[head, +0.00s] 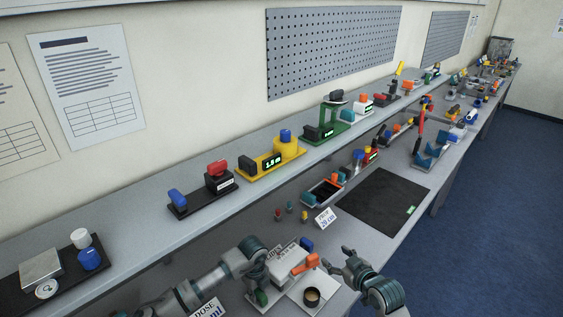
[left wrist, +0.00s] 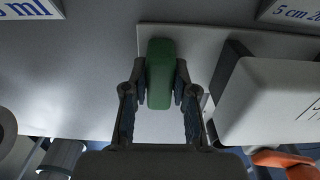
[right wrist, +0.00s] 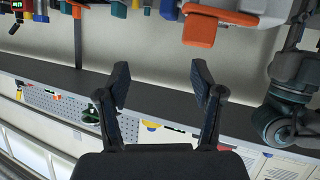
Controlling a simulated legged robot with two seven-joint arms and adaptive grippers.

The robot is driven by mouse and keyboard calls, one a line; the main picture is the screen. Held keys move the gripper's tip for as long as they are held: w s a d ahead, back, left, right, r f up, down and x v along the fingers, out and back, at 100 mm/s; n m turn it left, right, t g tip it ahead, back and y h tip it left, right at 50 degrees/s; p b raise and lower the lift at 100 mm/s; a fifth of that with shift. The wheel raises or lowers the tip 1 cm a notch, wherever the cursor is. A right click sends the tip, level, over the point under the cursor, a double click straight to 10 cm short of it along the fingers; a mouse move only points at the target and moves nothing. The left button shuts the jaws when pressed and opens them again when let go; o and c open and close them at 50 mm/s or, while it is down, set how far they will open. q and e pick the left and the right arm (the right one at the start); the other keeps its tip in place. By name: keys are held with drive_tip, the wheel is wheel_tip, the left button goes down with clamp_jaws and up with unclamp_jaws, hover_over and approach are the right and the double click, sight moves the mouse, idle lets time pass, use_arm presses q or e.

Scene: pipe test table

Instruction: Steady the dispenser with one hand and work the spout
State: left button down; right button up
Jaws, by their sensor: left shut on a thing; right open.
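The white dispenser (head: 285,258) stands near the table's front edge on a pale base, with an orange spout lever (head: 306,264) on its right side. A brown-filled cup (head: 311,297) stands below the lever. My left gripper (left wrist: 160,92) is shut on the dispenser's green handle (left wrist: 160,60), beside the white body (left wrist: 268,105). The green handle (head: 261,298) also shows in the head view. My right gripper (head: 335,258) is open and empty, to the right of the lever and apart from it. The orange lever (right wrist: 201,30) shows beyond its fingers (right wrist: 160,88) in the right wrist view.
A "20 cm" card (head: 325,218) and small coloured pegs (head: 290,207) stand behind the dispenser. A "DOSE" card (head: 207,310) is near my left forearm. A black mat (head: 383,203) lies clear to the right. Several fixtures line the raised back shelf.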

sight(315, 260)
drive_tip(key=s+a+f+m, duration=0.1)
drive_tip(key=s+a+m, duration=0.1)
drive_tip(key=s, duration=0.4)
drive_tip(key=x, duration=1.1)
drive_tip(key=shift+w+a, duration=0.3)
drive_tip(key=shift+w, duration=0.05)
clamp_jaws()
drive_tip(key=shift+w+n+y, duration=0.25)
drive_tip(key=shift+n+y, duration=0.25)
drive_tip(key=shift+n, duration=0.1)
drive_tip(key=shift+w+a+f+n+g+y, duration=0.1)
drive_tip(key=shift+w+a+n+g+y, duration=0.15)
drive_tip(key=shift+n+g+y, duration=0.35)
drive_tip(key=shift+w+a+n+g+y, duration=0.25)
drive_tip(key=shift+n+g+y, duration=0.25)
drive_tip(key=shift+n+y, duration=0.15)
